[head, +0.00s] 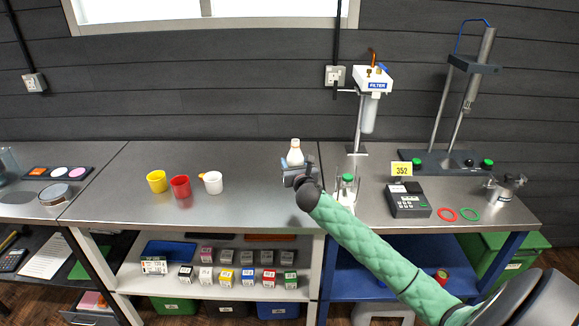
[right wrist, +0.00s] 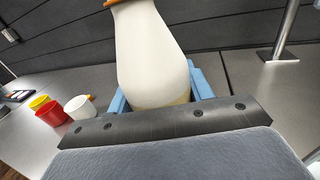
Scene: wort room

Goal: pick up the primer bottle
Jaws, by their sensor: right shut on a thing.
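The primer bottle (head: 295,153) is a small cream-white bottle with an orange-brown top, near the right end of the middle steel bench in the head view. In the right wrist view the bottle (right wrist: 150,50) fills the upper middle, close to the camera. My right gripper (head: 296,170) is shut on its lower part; its blue fingers (right wrist: 160,94) show on both sides of the bottle. The bottle looks nearly upright. I cannot tell whether its base touches the bench. My left gripper is in neither view.
A yellow cup (head: 157,181), a red cup (head: 180,187) and a white cup (head: 213,183) stand to the left on the bench. To the right are a green-capped glass bottle (head: 347,187), the filter stand (head: 371,80) and a dark meter (head: 408,200). The bench between the cups and the bottle is clear.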

